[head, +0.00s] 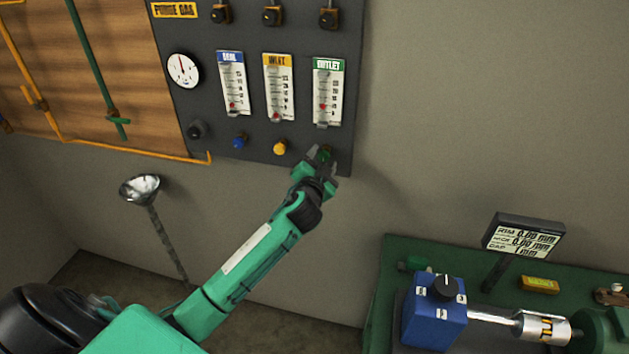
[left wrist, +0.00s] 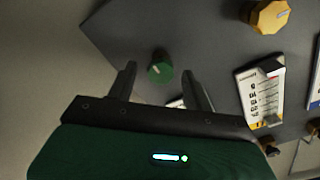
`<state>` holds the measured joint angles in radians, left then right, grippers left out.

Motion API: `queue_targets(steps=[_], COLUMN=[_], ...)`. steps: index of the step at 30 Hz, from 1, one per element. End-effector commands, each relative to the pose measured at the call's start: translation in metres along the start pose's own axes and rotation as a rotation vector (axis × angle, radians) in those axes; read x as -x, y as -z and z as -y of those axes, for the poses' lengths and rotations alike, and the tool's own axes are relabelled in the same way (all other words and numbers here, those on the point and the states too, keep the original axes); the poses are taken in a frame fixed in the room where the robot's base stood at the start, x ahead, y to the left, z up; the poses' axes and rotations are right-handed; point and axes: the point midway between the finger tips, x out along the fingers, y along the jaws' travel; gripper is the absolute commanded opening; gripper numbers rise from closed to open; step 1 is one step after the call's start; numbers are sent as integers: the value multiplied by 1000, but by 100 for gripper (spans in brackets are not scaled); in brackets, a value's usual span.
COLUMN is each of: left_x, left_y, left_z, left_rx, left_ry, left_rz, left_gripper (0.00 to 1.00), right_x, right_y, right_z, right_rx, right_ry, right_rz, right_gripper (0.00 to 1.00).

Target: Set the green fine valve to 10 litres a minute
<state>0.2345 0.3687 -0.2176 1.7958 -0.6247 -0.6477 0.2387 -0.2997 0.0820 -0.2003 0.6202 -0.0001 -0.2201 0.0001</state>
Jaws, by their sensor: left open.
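The green fine valve (left wrist: 160,69) is a small green knob on the dark panel, below the green-labelled OUTLET flowmeter (head: 327,92). In the left wrist view it stands between and a little beyond the fingertips of my left gripper (left wrist: 160,85). The fingers are apart and hold nothing; whether they touch the knob I cannot tell. In the head view my left gripper (head: 320,158) is at the panel's lower right, partly covering the knob. A red float (head: 322,106) shows low in the OUTLET tube; its exact reading is too small to tell. My right gripper is not in view.
A yellow knob (head: 280,147) and a blue knob (head: 240,140) sit left of the green one, under the INLET (head: 279,88) and blue-labelled (head: 233,85) flowmeters. A round gauge (head: 183,70) is at upper left. A green bench with a blue box (head: 434,322) stands lower right.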

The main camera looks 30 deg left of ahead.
Motion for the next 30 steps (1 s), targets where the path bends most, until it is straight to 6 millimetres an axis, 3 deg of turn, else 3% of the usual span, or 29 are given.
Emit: queue_targets(steps=[15,21,30], left_x=[99,116,119], left_y=[-2,-1,0], left_z=[-2,-1,0], left_rx=[1,2,1], left_ry=[-2,-1,-1], left_rz=[-1,0,0], left_gripper=[52,52,52], right_x=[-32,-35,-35], right_y=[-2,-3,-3], right_z=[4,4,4], right_rx=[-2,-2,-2], right_ry=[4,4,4], right_rz=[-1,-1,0], right_gripper=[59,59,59])
